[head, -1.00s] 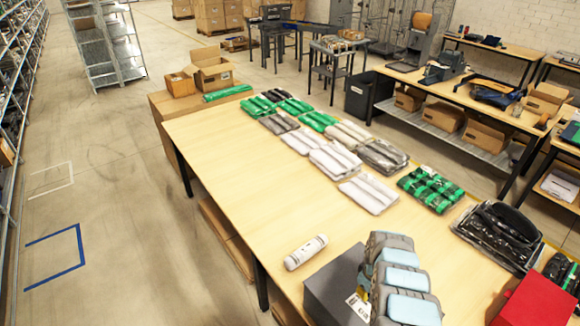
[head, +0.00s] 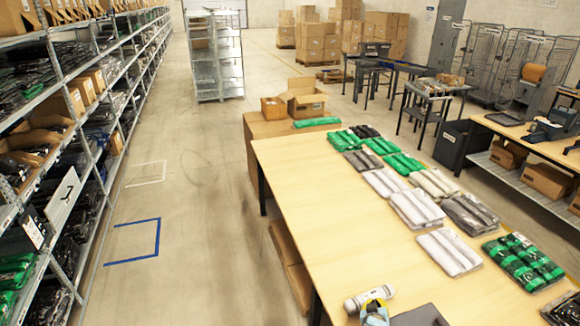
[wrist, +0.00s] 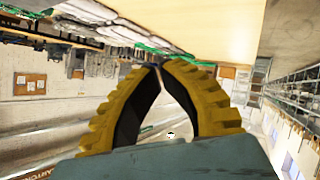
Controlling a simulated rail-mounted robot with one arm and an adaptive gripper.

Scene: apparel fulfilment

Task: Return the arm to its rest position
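My gripper (wrist: 160,66) shows in the wrist view with two yellow ribbed fingers with dark inner pads. The tips come together, with a narrow empty gap behind them. Nothing is held between them. The wrist view is tipped over, with the table (wrist: 222,30) along its top edge. In the head view, a small yellow and pale blue piece (head: 375,313) at the bottom edge looks like part of my arm or gripper.
The packing table (head: 325,210) bears rows of green, white and grey folded garments (head: 417,207). Stocked shelving (head: 85,130) runs along the left. The aisle floor (head: 200,185) between is clear.

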